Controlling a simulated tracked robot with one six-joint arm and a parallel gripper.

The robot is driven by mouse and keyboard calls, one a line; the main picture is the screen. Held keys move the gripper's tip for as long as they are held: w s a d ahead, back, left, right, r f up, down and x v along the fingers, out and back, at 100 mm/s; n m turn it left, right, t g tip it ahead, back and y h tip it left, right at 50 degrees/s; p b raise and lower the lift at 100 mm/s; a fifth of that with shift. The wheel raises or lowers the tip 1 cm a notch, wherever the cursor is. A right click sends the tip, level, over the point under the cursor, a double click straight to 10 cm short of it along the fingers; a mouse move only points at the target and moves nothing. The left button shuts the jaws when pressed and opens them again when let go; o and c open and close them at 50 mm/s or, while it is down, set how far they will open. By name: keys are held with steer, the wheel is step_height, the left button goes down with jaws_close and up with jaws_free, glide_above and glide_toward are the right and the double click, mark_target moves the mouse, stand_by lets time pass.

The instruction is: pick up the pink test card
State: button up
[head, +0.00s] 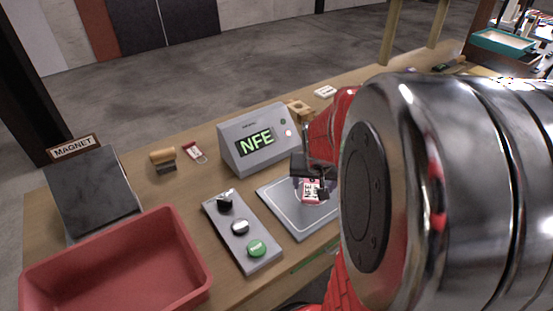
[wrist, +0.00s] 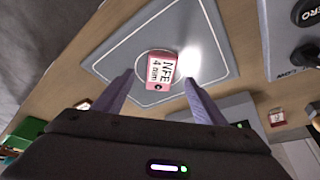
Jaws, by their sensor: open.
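The pink test card (wrist: 159,66) has a white face marked "NFE 4 mm" and lies on the grey outlined plate (wrist: 118,40) in the wrist view. In the head view the card (head: 311,190) shows on the plate (head: 281,207), partly covered by my gripper (head: 314,180). In the wrist view my gripper (wrist: 158,82) is open, with one finger on each side of the card's near end. I cannot tell how far the fingertips are above the plate. The detector box (head: 258,141) behind the plate displays "NFE" in green.
A button panel (head: 236,225) stands left of the plate, with a red bin (head: 190,255) further left. A dark slab (head: 93,190) stands by the "MAGNET" sign (head: 74,147). A wooden-handled tool (head: 163,157) and a red-and-white tag (head: 194,152) lie behind. My arm hides the right side.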

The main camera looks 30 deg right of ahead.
mark_target(311, 192)
steer(key=shift+f, duration=0.1)
steer(key=shift+x, duration=2.5)
steer(key=shift+w, duration=0.2)
steer(key=shift+c, duration=0.6)
steer(key=c, duration=1.2)
steer(key=shift+o, duration=0.2)
step_height(311, 192, up, 10)
